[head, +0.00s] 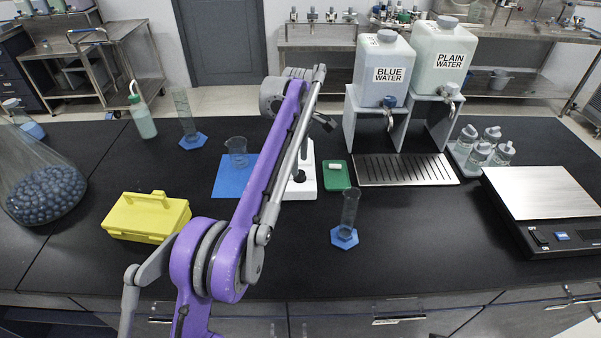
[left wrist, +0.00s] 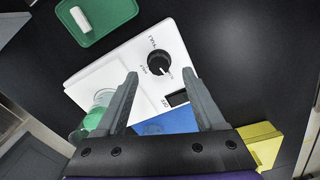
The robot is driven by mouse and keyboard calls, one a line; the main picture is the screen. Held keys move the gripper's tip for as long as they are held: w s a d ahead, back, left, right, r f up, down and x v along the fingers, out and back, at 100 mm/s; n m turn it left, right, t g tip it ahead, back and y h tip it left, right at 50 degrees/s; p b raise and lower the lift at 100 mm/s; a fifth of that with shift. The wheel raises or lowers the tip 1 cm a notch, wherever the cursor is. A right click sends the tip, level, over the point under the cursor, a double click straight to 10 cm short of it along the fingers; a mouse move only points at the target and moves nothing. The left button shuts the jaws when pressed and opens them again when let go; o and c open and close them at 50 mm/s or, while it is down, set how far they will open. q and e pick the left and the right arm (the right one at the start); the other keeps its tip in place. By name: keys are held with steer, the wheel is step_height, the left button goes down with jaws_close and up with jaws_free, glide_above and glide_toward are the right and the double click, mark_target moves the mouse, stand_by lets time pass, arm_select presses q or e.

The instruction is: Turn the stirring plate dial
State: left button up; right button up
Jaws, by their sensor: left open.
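The white stirring plate (head: 308,183) stands mid-bench, partly hidden behind my left arm in the head view. In the left wrist view the plate (left wrist: 118,62) lies tilted in the picture, with a round black dial (left wrist: 158,63) and printed marks around it. My left gripper (left wrist: 160,74) is open and empty. Its two fingertips appear on either side of the dial, just short of it in the picture. I cannot tell how far above the dial they are, and no contact shows. My right gripper is not in view.
A beaker (head: 237,148) stands on a blue sheet (head: 228,184) left of the plate. A green tray (head: 336,182) with a white bar is right of it. A cylinder (head: 350,207), yellow box (head: 146,217), drip grate (head: 404,169) and scale (head: 546,193) surround. The front bench is clear.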

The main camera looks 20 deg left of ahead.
mark_target(300, 173)
arm_select(q)
steer(key=shift+f, duration=1.95)
jaws_close()
